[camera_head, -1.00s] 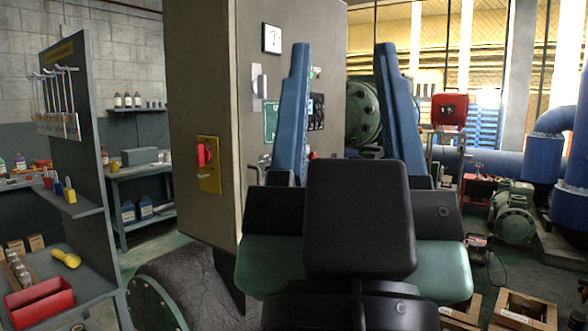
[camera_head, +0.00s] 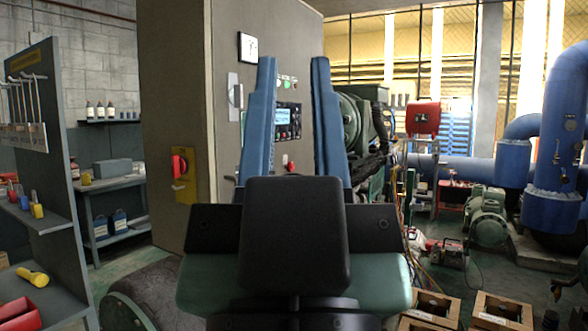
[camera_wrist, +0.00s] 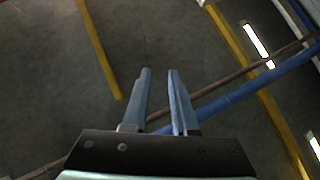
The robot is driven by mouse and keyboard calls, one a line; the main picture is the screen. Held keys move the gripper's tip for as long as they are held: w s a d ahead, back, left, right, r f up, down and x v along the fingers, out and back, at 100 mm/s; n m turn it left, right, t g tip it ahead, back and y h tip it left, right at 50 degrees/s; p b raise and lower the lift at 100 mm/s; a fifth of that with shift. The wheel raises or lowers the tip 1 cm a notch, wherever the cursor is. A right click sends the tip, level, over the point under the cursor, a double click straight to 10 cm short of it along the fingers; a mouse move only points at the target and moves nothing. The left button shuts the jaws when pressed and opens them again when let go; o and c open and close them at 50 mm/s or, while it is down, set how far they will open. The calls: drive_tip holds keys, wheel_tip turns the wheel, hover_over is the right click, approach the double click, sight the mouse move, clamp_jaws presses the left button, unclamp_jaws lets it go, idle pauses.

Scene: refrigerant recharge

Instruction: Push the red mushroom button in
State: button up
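A small red button (camera_head: 290,166) shows low on the front panel of the tall beige cabinet (camera_head: 175,100). In the head view it appears between the two blue fingers of my gripper (camera_head: 293,62). The fingers point up in that view, with a gap between them and nothing held. The gripper also shows in the wrist view (camera_wrist: 160,72), with a narrow gap between the fingers. The wrist view does not show the button. I cannot tell the distance from fingertips to button. My black wrist and fingers hide the lower panel.
A red rotary handle on a yellow plate (camera_head: 182,175) is on the cabinet's left face. A display (camera_head: 287,120) sits above the button. A shelf unit (camera_head: 50,150) stands at left. Green machinery (camera_head: 362,120), hoses and blue pipes (camera_head: 550,150) are at right. Open crates (camera_head: 430,308) stand at lower right.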

wheel_tip(320, 180, up, 11)
drive_tip(key=p, duration=1)
drive_tip(key=shift+p, duration=0.3)
clamp_jaws()
drive_tip(key=shift+f, duration=0.2)
drive_tip(key=shift+w, duration=0.15)
